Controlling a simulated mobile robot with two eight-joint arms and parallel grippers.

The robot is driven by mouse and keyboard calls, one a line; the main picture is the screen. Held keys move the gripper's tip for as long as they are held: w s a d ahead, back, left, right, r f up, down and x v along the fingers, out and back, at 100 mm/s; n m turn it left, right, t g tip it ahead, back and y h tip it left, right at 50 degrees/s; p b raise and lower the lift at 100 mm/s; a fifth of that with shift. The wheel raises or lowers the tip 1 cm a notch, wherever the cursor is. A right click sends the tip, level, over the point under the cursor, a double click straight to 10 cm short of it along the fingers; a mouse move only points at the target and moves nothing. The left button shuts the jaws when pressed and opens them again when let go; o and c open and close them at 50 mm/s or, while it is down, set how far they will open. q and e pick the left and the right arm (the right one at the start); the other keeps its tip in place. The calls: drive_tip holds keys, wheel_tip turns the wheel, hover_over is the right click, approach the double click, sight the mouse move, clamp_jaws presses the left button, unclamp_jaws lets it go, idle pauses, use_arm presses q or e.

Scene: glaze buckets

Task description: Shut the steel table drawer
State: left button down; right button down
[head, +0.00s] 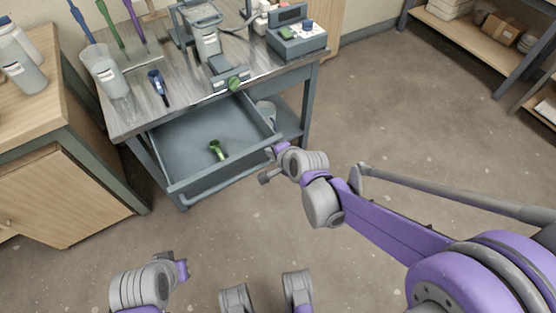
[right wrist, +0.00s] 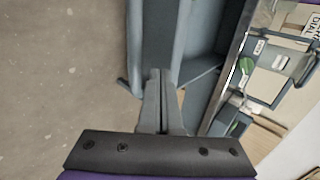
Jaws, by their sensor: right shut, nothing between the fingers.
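The steel table (head: 128,118) has its grey drawer (head: 180,148) pulled well out, with a bar handle along its front. A small green object (head: 217,150) lies inside the drawer. My right gripper (head: 270,153) is at the drawer's right front corner. In the right wrist view its fingers (right wrist: 160,75) are shut and empty, close beside the drawer (right wrist: 155,35); I cannot tell whether they touch it. My left gripper (head: 182,270) is low in the head view, apart from the drawer, and its fingers cannot be made out.
On the tabletop are a beaker with coloured tools (head: 105,72), a blue-handled tool (head: 157,85), a device (head: 297,40) and other items. A wooden cabinet (head: 65,190) stands left of the table. A shelf (head: 480,40) is far right. Floor is clear before the drawer.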

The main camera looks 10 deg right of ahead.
drive_tip(key=shift+w+a, duration=0.15)
drive_tip(key=shift+w, duration=0.35)
drive_tip(key=shift+w+a, duration=0.1)
drive_tip(key=shift+w, duration=0.2)
drive_tip(key=w+a, duration=0.3)
drive_tip(key=w, duration=0.7)
drive_tip(key=w+a, duration=0.4)
drive_tip(key=w, duration=0.7)
drive_tip(key=shift+w+p, duration=0.2)
drive_tip(key=shift+p, duration=0.25)
